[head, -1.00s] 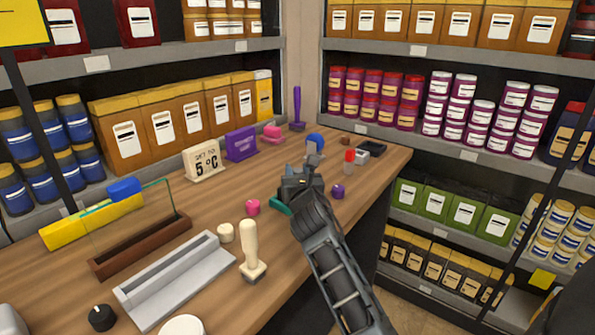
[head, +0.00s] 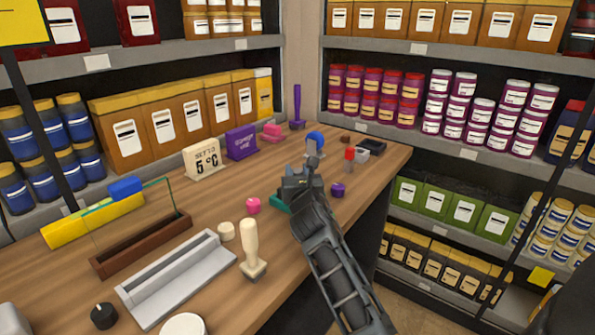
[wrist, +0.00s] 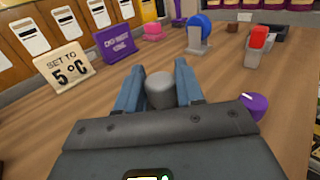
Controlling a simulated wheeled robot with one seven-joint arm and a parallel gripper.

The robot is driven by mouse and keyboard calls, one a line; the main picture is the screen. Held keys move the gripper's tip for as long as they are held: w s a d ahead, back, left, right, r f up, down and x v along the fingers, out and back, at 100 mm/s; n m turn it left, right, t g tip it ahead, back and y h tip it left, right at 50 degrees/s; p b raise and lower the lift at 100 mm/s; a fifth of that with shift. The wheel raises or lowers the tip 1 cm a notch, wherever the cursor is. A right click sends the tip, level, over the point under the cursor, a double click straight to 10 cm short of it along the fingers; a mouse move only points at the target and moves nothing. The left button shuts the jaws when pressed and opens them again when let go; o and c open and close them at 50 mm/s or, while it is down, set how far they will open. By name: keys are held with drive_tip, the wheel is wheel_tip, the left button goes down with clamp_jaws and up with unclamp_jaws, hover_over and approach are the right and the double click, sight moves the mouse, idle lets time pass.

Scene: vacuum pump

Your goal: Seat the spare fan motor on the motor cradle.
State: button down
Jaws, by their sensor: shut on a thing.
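My gripper (wrist: 160,88) is shut on a short grey cylinder, which looks like the spare fan motor (wrist: 160,92). In the wrist view it sits between the two blue-grey fingers. In the head view my gripper (head: 308,172) is over the right part of the wooden counter, its fingers pointing to the back. I cannot tell for sure which thing is the motor cradle. A grey stand with a blue disc (wrist: 200,28) is ahead of the fingers, apart from them.
A purple knob (wrist: 251,105) is close at right. A red-topped grey piece (wrist: 259,38) stands farther back right. A "SET TO 5°C" sign (wrist: 65,68) and a purple sign (wrist: 112,50) stand at left. The counter (head: 215,200) drops off at right.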

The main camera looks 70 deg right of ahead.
drive_tip(key=shift+r, duration=0.1)
drive_tip(key=c, duration=1)
unclamp_jaws()
drive_tip(key=o, duration=0.4)
drive_tip(key=shift+r+p, duration=2.3)
drive_tip(key=shift+p, duration=0.45)
drive_tip(key=shift+r, duration=2.1)
drive_tip(key=shift+s, duration=0.1)
